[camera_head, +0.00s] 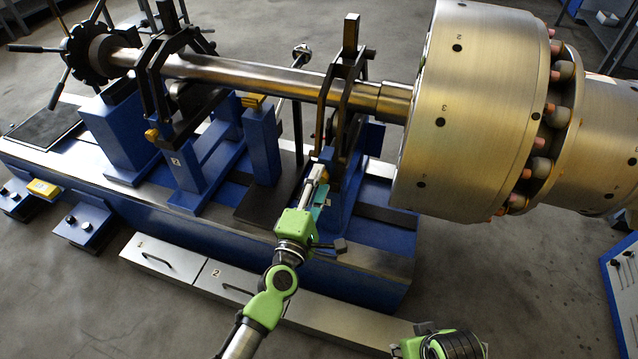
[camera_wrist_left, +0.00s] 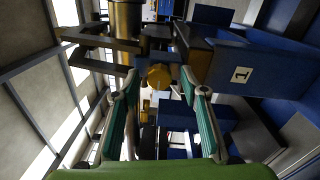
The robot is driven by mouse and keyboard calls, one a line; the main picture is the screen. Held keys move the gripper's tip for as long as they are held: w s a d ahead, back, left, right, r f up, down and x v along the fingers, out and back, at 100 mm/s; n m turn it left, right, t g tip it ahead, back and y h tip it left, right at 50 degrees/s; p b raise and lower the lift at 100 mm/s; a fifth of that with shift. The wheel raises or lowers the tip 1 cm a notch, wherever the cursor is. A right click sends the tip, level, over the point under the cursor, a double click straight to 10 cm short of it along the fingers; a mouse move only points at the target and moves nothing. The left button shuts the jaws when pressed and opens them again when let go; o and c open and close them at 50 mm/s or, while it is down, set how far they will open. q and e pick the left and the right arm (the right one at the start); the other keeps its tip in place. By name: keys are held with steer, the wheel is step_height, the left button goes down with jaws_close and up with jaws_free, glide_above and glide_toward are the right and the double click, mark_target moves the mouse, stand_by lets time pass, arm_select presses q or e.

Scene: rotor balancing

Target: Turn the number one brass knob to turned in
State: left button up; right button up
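The number one brass knob (camera_wrist_left: 158,75) shows in the left wrist view, on the front of the blue stand (camera_wrist_left: 262,72) with the "1" label. My left gripper (camera_wrist_left: 160,82) is open, with one teal-padded finger to each side of the knob in that picture. I cannot tell whether the fingertips touch it or stop just short. In the head view my left gripper (camera_head: 319,178) is at the front of the blue stand under the right end of the shaft and hides the knob. My right gripper is not in view; a green part of my arm shows at the bottom.
A steel shaft (camera_head: 240,72) runs above the stands to a large brass-coloured rotor (camera_head: 470,110) at the right. The number two stand (camera_head: 187,170) has its own brass knob (camera_head: 152,135). Dark clamp frames (camera_head: 345,90) rise close above my left gripper. Grey drawers (camera_head: 165,262) lie along the front.

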arm_select(q)
steer(key=shift+s, duration=0.1)
steer(key=v, duration=1.2)
